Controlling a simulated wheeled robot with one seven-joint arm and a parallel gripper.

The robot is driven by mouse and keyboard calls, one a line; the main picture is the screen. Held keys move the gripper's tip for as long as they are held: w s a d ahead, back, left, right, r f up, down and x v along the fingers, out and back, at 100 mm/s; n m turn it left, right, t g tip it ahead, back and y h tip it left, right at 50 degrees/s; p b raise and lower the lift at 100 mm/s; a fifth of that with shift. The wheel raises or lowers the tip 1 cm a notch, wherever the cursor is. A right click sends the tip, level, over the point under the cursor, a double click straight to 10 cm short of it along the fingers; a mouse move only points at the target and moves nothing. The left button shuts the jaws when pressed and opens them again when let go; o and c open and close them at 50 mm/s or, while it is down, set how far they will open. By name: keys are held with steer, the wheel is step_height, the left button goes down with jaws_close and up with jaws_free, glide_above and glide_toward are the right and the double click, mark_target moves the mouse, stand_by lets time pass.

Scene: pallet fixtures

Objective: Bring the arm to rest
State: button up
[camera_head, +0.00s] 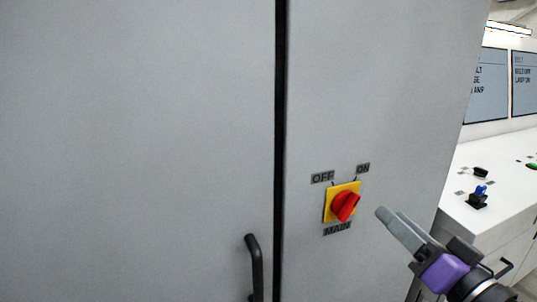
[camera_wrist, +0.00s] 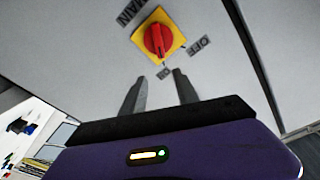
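A red rotary knob (camera_head: 345,206) on a yellow square plate (camera_head: 330,203) is mounted on the grey cabinet's right panel. Labels OFF and ON are above it and MAIN below it. The knob's handle slants up and right, toward ON. The knob also shows in the wrist view (camera_wrist: 158,40), with its handle toward the ON label. My gripper (camera_head: 385,218) is in front of the cabinet, right of the knob and apart from it. In the wrist view its two fingers (camera_wrist: 160,84) are spread with nothing between them.
The grey cabinet (camera_head: 140,130) fills most of the head view, with a dark vertical seam and a black handle (camera_head: 254,268) left of the knob. At the right stands a white console (camera_head: 500,160) with buttons, a blue-topped switch (camera_head: 479,195) and screens (camera_head: 487,88).

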steer(key=s+d+f+m+t+h, duration=0.2)
steer(key=s+d+f+h, duration=0.1)
steer(key=s+f+h, duration=0.55)
steer(key=s+a+f+n+g+y, duration=0.1)
steer(key=s+a+f+g, duration=0.1)
steer(key=s+f, duration=0.3)
steer(key=s+a+f+n+g+y, duration=0.1)
steer(key=s+f, duration=0.4)
steer(key=s, duration=0.8)
steer(key=s+a+f+n+g+y, duration=0.2)
steer(key=s+a+f+n, duration=0.1)
steer(key=s, duration=0.7)
step_height(320, 180, down, 2)
steer(key=shift+a+f+g, duration=0.15)
steer(key=shift+a+g, duration=0.15)
steer(key=shift+a, duration=0.55)
